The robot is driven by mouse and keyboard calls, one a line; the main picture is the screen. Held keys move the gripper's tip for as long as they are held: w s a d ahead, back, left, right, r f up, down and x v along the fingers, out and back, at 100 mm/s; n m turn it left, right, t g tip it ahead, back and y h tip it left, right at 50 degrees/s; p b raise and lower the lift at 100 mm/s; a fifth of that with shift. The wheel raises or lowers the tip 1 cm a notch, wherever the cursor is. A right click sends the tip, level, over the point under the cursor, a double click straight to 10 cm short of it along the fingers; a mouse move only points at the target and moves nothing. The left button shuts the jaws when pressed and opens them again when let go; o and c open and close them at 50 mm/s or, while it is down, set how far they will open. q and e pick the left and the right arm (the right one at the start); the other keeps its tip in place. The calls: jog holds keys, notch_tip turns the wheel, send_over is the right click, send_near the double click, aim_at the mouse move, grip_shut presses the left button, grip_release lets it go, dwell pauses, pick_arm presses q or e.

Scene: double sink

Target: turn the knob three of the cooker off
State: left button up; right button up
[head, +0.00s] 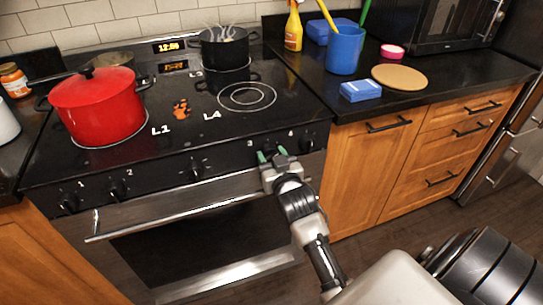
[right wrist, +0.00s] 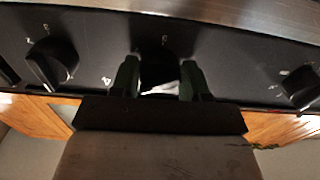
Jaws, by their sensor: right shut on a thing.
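The cooker (head: 210,185) has a black front panel with a row of black knobs. Knob three (right wrist: 160,68) is dark and sits between the two green fingers of my right gripper (right wrist: 160,80) in the right wrist view. In the head view my right gripper (head: 272,156) is at the right part of the panel and mostly hides this knob. The gripper is shut on the knob. Its exact turn angle is hard to tell. Knob four (head: 307,143) is just to the right. My left gripper is not in view.
A red pot (head: 97,108) stands front left on the cooktop. A steaming black pot (head: 225,48) stands at the back. Other knobs (head: 115,187) lie to the left on the panel. The oven handle (head: 180,208) runs just below the panel. The counter (head: 420,100) at right holds several items.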

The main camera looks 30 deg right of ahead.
jog(key=n+p, duration=0.2)
jog(key=shift+r+n, duration=0.15)
jog(key=shift+n, duration=0.15)
jog(key=n+p, duration=0.1)
jog(key=n, duration=0.1)
jog(key=shift+n+p, duration=0.4)
jog(key=n+p, duration=0.1)
jog(key=n, duration=0.2)
jog(key=shift+d, duration=0.1)
jog(key=shift+n+p, duration=0.5)
jog(key=shift+n, duration=1.1)
jog(key=o, duration=0.9)
jog(key=b+v, duration=0.1)
jog(key=v, duration=1)
jog(key=shift+d, duration=0.1)
